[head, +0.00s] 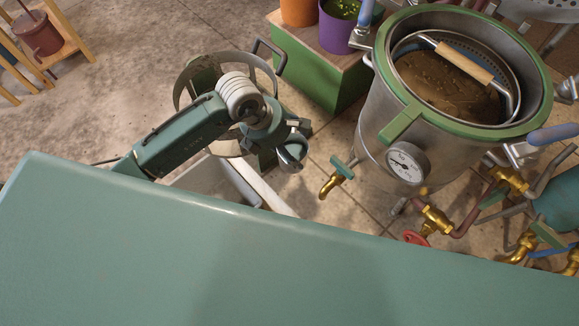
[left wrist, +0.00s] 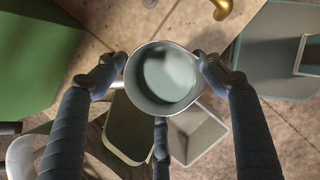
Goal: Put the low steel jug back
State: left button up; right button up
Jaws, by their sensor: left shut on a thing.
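The low steel jug (head: 292,157) is small, round and grey. It hangs in my left gripper (head: 287,138), above the floor area left of the still's brass tap (head: 332,181). In the left wrist view the jug (left wrist: 162,107) shows from above with its open mouth towards the camera, and it looks empty. Fingers of the left gripper (left wrist: 161,76) press on its sides, with a third finger below it in the picture. The jug's underside is hidden. My right gripper is in neither view.
The steel still (head: 375,140) with a green rim and gauge stands right of the jug. A green block (head: 318,85) bears pots behind. A curved metal rim (head: 183,88) is partly hidden by my left arm. A white-edged container (head: 265,188) lies below.

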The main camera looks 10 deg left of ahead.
pick_arm(q)
notch_tip(320, 180, down, 13)
jog(key=shift+w+f+p, duration=0.1)
jog(key=shift+w+p, duration=0.05)
jog(key=shift+p, duration=0.15)
jog(key=o, duration=1.5)
jog(key=v, duration=1.2)
jog(key=shift+a, duration=0.1)
